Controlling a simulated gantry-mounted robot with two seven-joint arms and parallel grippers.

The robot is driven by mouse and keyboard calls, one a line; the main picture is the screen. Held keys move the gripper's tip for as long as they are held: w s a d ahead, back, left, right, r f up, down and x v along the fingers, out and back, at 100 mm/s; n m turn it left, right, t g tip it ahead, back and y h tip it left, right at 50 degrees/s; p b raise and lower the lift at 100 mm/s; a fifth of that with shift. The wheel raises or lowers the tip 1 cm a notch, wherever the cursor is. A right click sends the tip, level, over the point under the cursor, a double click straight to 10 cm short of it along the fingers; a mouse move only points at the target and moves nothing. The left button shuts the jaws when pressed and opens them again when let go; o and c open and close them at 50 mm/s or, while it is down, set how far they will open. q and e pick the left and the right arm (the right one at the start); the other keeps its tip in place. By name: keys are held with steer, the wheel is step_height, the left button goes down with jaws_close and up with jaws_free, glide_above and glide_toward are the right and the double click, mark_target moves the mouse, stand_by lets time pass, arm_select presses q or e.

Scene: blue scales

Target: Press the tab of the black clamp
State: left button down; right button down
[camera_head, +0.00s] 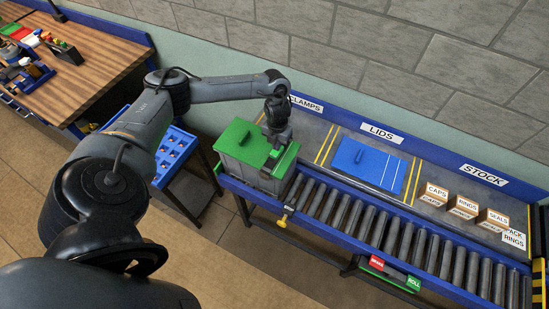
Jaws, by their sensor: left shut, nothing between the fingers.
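My left gripper (275,149) points down at the right part of the green lid (240,137) on a grey bin (240,172). It is shut with nothing held. Its fingertips are close to the lid, but I cannot tell whether they touch it. The black clamp cannot be made out; the dark gripper covers part of the lid and the bin's right edge. My right gripper is not in view.
The bin stands at the left end of the roller conveyor (372,223). A blue lid (367,164) lies on the shelf behind the rollers. Several labelled boxes (464,206) stand at right. A blue tray (176,152) sits left of the bin, and a wooden bench (85,62) stands at upper left.

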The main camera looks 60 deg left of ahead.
arm_select(q)
steer(key=shift+f+b, duration=0.35)
steer(key=shift+f, duration=0.2)
steer(key=shift+f, duration=0.1)
stand_by(0.8)
step_height(320, 180, up, 6)
steer(key=p, duration=0.5)
step_height(320, 180, up, 3)
steer(key=shift+r+p, duration=0.1)
steer(key=shift+p, duration=1.15)
